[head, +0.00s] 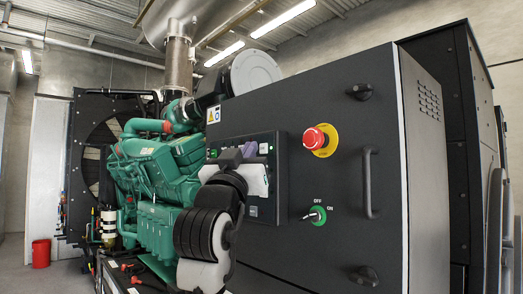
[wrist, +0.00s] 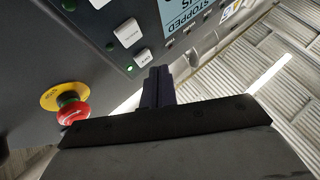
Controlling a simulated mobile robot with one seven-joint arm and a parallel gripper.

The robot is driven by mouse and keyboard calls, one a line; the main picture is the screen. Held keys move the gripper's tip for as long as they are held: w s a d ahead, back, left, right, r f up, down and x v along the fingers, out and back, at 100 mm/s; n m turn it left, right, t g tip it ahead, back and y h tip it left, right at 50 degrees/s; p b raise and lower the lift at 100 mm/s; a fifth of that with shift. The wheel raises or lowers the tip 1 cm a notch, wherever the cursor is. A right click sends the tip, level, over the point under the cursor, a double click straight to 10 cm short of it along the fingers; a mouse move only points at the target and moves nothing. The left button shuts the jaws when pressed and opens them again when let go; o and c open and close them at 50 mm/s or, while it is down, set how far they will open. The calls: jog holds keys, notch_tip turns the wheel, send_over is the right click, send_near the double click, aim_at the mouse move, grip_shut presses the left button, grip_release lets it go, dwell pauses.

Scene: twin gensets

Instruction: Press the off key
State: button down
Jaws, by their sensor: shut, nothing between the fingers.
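The dark control panel (head: 281,165) is on the front of the grey genset cabinet. My gripper (head: 250,148) is in front of its upper part and hides much of the panel. In the wrist view my gripper (wrist: 158,72) is shut and empty, with its tips close to a white key (wrist: 143,57) beside a lit green lamp (wrist: 129,68). I cannot tell if they touch. Another white key (wrist: 127,32) is farther along the row. The key labels are too small to read, so I cannot tell which is the off key. The screen (wrist: 187,14) shows "STOPPED".
A red emergency stop (head: 316,138) on a yellow disc sits right of the panel. Below it is an OFF/ON key switch (head: 315,215). A vertical handle (head: 370,183) stands out farther right. A green engine (head: 155,185) is at the left.

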jog(key=shift+s+a, duration=0.1)
jog(key=shift+a, duration=0.05)
jog(key=s+a, duration=0.3)
jog(key=a, duration=0.2)
jog(key=shift+s+b, duration=0.3)
jog(key=shift+b, duration=0.1)
jog(key=shift+d, duration=0.1)
dwell(0.7)
